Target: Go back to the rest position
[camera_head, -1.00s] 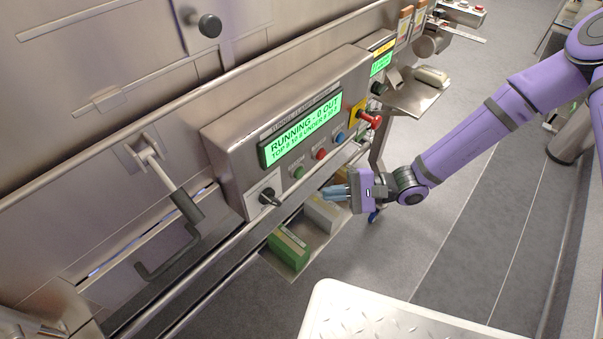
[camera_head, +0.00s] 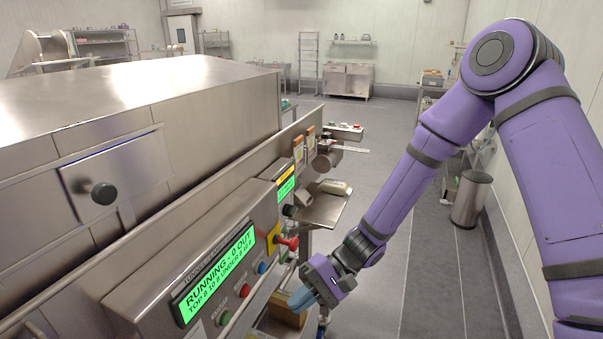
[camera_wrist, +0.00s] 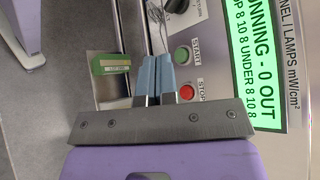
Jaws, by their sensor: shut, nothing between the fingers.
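My gripper (camera_head: 305,298) is purple with blue-grey fingers, in the lower middle of the head view, just right of the control panel (camera_head: 150,289) on the steel machine. In the wrist view its fingers (camera_wrist: 155,75) lie side by side, shut and empty. Behind them the wrist view shows the panel's green START button (camera_wrist: 182,55), the red STOP button (camera_wrist: 187,92) and part of a rotary switch (camera_wrist: 177,5). The panel's green display (camera_head: 217,272) reads "RUNNING - 0 OUT". I cannot tell the exact gap between the fingers and the panel.
A red knob (camera_head: 289,242) on a yellow plate sticks out near my gripper. A steel side shelf (camera_head: 322,212) stands beyond it. A green box (camera_wrist: 110,64) lies low beside the machine. The grey floor (camera_head: 400,235) is open, with a bin (camera_head: 470,200) at the right.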

